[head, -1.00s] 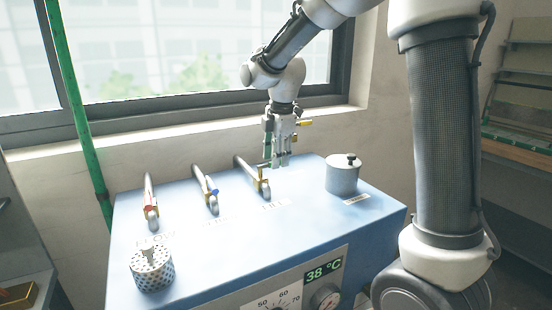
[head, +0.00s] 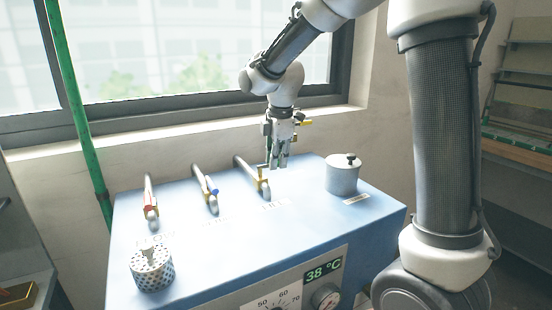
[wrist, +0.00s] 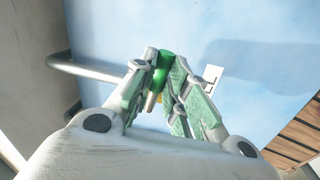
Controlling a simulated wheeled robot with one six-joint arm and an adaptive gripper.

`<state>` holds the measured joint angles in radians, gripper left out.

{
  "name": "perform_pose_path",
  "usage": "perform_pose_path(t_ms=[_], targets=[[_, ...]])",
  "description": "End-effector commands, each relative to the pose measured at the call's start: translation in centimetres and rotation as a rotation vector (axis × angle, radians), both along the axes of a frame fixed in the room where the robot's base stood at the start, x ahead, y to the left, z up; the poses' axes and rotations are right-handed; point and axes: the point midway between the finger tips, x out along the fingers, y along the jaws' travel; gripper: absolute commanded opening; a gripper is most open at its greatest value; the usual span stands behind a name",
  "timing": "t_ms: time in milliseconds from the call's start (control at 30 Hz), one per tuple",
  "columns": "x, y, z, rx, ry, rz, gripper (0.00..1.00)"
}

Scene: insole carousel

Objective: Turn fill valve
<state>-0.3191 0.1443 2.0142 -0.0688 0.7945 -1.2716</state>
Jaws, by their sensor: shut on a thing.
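The fill valve (head: 263,187) is a brass-yellow body on the rightmost of three bent metal pipes at the back of the blue machine top. Its green handle (wrist: 161,70) shows between my fingertips in the wrist view, with a bit of brass below it. My gripper (head: 277,164) points down just to the right of the valve. In the wrist view my gripper (wrist: 160,82) is shut on the green handle. The fingers hide most of the handle in the head view.
A red-handled valve (head: 150,205) and a blue-handled valve (head: 212,193) stand to the left. A perforated metal cylinder (head: 151,270) is at the front left, and a grey lidded pot (head: 342,176) stands right of my gripper. The window wall is behind.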

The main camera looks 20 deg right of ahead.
Motion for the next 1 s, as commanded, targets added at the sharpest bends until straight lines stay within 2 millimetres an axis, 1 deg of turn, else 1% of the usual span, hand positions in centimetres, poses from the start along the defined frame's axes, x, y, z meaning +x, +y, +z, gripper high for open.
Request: perform_pose_path(t_ms=[100, 200, 533, 567, 600, 667, 1000], targets=[[-0.56, 0.10, 0.02, -0.001, 0.000, -0.099, 0.00], [-0.81, 0.13, 0.02, 0.000, 0.000, -0.159, 0.00], [-0.87, 0.11, 0.03, 0.000, -0.001, -0.183, 0.00], [-0.87, 0.11, 0.03, 0.000, -0.001, -0.183, 0.19], [-0.87, 0.10, 0.03, 0.000, -0.001, -0.183, 0.27], [-0.87, 0.11, 0.03, 0.000, -0.001, -0.183, 0.37], [-0.90, 0.12, 0.23, 0.000, -0.001, -0.181, 0.37]])
